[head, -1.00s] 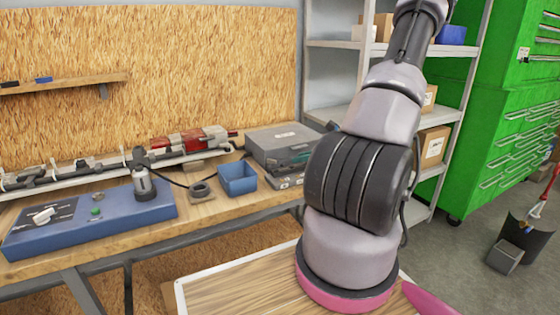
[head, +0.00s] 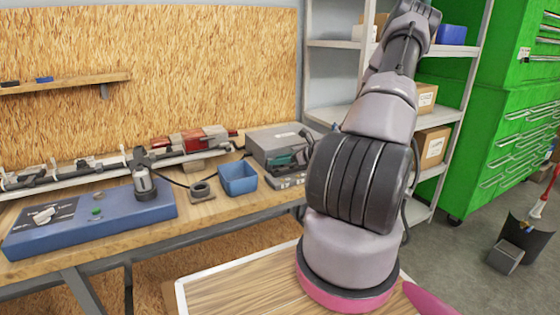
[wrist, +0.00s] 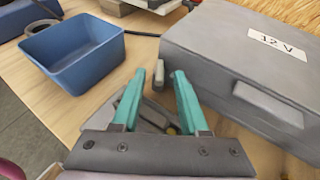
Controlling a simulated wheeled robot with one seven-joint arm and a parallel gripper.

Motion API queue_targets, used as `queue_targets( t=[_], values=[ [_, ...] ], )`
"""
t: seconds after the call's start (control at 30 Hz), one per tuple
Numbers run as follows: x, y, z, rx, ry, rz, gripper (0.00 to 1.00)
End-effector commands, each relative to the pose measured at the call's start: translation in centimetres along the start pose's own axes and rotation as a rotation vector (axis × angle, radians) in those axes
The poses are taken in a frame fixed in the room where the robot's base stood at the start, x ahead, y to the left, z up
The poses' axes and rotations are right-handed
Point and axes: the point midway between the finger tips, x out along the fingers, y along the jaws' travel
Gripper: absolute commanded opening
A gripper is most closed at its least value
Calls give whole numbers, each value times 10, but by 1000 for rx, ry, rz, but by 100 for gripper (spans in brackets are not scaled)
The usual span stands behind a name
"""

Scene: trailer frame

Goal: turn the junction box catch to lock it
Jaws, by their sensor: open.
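The grey junction box (wrist: 235,75) with a "12 V" label fills the right of the wrist view. It also stands on the bench in the head view (head: 272,146). A small pale grey upright tab (wrist: 159,73), apparently its catch, shows at the box's near left side; its lock position I cannot tell. My gripper (wrist: 159,84) has two teal fingers, open, one on each side of the tab in the picture. Whether they touch it or reach its depth I cannot tell. In the head view my gripper (head: 288,160) is small, in front of the box.
A blue open bin (head: 238,178) stands left of the box, with a dark ring fitting (head: 202,192) beside it. Shelving stands right.

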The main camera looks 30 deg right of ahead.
Motion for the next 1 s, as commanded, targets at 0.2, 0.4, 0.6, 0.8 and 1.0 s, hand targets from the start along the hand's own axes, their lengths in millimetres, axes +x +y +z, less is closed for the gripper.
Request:
queue_targets(
  t=[0.2, 0.4, 0.6, 0.8, 1.0],
  values=[
    [0, 0, 0, 0, 0, 0, 44],
    [0, 0, 0, 1, 0, 0, 0],
    [0, -2, 1, -7, -3, 15, 0],
    [2, -7, 2, -53, -5, 114, 0],
    [3, -14, 2, -104, -5, 239, 0]
  ],
)
